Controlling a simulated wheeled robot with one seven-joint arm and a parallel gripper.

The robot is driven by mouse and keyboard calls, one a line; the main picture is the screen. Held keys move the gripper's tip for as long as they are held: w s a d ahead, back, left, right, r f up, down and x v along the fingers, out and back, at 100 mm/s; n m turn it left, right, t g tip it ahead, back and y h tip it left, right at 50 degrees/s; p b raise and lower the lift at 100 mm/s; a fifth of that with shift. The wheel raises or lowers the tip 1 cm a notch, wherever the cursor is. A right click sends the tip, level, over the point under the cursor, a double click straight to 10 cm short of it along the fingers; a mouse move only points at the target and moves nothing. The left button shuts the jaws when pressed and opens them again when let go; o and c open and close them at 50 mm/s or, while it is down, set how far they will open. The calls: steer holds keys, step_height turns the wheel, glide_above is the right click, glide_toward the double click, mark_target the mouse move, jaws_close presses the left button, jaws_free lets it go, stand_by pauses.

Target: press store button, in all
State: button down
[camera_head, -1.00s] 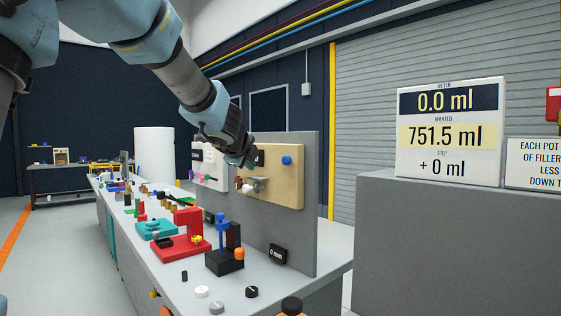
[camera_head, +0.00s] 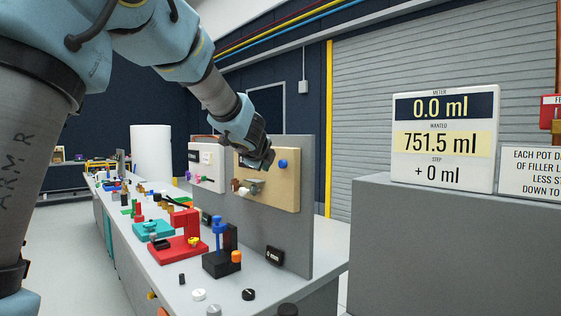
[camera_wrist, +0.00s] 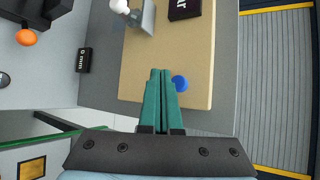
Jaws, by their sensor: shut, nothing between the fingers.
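A tan panel (camera_head: 280,195) is fixed to a grey upright board and carries a blue round button (camera_head: 283,163) near its upper right. No label reading "store" can be made out, so I cannot tell if this is the store button. In the wrist view the same blue button (camera_wrist: 180,83) sits just right of my gripper (camera_wrist: 160,72), whose green fingers are shut and empty, pointing at the tan panel. I cannot tell whether they touch it. In the head view my gripper (camera_head: 264,160) is in front of the panel, left of the button.
A small lever fitting (camera_head: 250,187) and a black label (camera_wrist: 184,8) are on the panel. The grey bench (camera_head: 230,290) below holds a red fixture (camera_head: 180,250), a black block with an orange knob (camera_head: 236,257) and several knobs. A meter display (camera_head: 443,140) stands right.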

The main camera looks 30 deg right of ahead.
steer(key=shift+w+d+p, duration=0.15)
steer(key=shift+d, duration=0.55)
steer(key=shift+w+d+p, duration=0.1)
steer(key=shift+d+p, duration=0.05)
steer(key=shift+d, duration=0.5)
stand_by(1.1)
steer(key=shift+w+d, duration=0.1)
steer(key=shift+d, duration=0.3)
steer(key=shift+d, duration=0.5)
stand_by(0.6)
steer(key=shift+a, duration=0.9)
steer(key=shift+a+b, duration=0.1)
steer(key=shift+b, duration=0.25)
steer(key=shift+s+a+b, duration=0.2)
steer(key=shift+a+b, duration=0.1)
steer(key=shift+a, duration=0.5)
steer(key=shift+s+a+b, duration=0.2)
steer(key=shift+a+b, duration=0.1)
steer(key=shift+a, duration=0.5)
steer(key=shift+s+a+b, duration=0.2)
steer(key=shift+a+b, duration=0.1)
steer(key=shift+a, duration=0.5)
